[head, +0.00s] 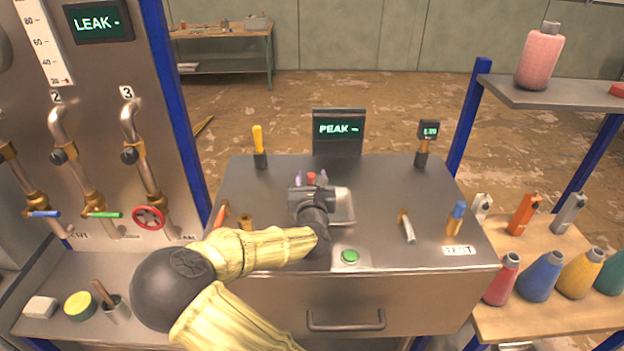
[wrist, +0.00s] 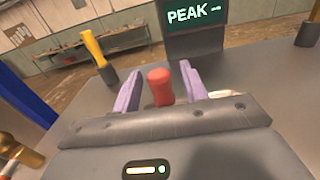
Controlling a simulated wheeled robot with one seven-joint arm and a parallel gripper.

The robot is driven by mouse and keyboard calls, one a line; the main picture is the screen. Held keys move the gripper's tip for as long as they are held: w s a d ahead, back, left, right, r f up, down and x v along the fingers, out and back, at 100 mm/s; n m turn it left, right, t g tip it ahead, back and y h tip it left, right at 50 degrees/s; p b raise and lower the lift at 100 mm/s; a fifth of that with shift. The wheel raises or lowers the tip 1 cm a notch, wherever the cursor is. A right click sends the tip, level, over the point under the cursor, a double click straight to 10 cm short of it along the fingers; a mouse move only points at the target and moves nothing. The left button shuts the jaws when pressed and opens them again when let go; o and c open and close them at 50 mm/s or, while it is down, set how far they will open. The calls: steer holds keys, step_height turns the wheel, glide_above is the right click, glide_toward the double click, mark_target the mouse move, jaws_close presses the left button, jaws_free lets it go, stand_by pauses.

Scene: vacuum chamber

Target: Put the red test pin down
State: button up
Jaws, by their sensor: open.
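The red test pin (wrist: 160,88) stands between the two purple fingers of my gripper (wrist: 160,85) in the wrist view, with a gap on each side. In the head view the red top of the pin (head: 311,179) shows just beyond my gripper (head: 312,182). The gripper is open, low over the grey bench top (head: 260,190), at a light metal tray (head: 341,206). The pin's lower end is hidden by the gripper body, so I cannot tell what it rests on.
A PEAK display (head: 338,131) stands behind. A yellow-handled tool (head: 259,146) is at back left, a small gauge (head: 428,138) at back right. A green button (head: 349,257), a lying tool (head: 406,226) and a blue-topped tool (head: 456,218) are in front and right. Shelves with bottles (head: 540,275) stand right.

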steer(key=shift+r, duration=0.1)
steer(key=s+b, duration=0.2)
steer(key=s, duration=1)
steer(key=shift+b, duration=0.4)
